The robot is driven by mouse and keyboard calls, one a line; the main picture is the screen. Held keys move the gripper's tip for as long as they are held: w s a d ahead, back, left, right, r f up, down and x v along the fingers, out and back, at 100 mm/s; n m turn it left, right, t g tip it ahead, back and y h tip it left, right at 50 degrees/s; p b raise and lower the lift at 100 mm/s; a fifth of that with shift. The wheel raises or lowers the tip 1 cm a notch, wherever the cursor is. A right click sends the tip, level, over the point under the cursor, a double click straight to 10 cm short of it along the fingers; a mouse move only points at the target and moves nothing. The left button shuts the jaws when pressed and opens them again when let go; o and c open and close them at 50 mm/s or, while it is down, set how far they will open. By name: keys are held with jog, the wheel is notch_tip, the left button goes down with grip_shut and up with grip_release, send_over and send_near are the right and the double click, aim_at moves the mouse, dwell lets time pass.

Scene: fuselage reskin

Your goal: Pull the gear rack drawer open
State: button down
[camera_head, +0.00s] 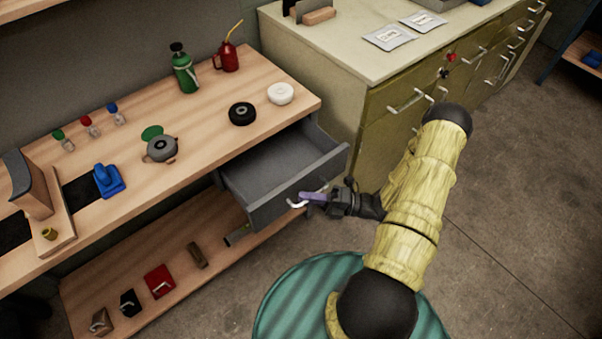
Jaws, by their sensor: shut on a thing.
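A grey drawer (262,166) stands pulled out from under the right end of the wooden workbench. Its inside shows and looks empty from here. A pale handle (296,204) is on its front. My gripper (312,197) is at that handle, shut on it, reaching in from the right. The fingers partly cover the handle. My arm comes from the lower right.
The bench top (215,110) holds a green bottle (184,74), a red oil can (227,57), tape rolls and small bottles. A lower shelf (150,255) holds several small blocks. An olive cabinet (400,105) stands close right of the drawer. Floor at right is clear.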

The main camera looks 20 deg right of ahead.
jog(key=s, duration=0.1)
jog(key=s+d, duration=0.1)
jog(key=s, duration=0.1)
jog(key=s+d, duration=0.1)
jog(key=s, duration=0.1)
jog(key=shift+d+p, duration=0.1)
jog(key=shift+p, duration=0.3)
jog(key=c, duration=1.5)
grip_release()
jog(key=b+v, duration=0.1)
jog(key=v, duration=1.6)
jog(key=shift+d, duration=0.2)
jog(key=shift+r, duration=0.1)
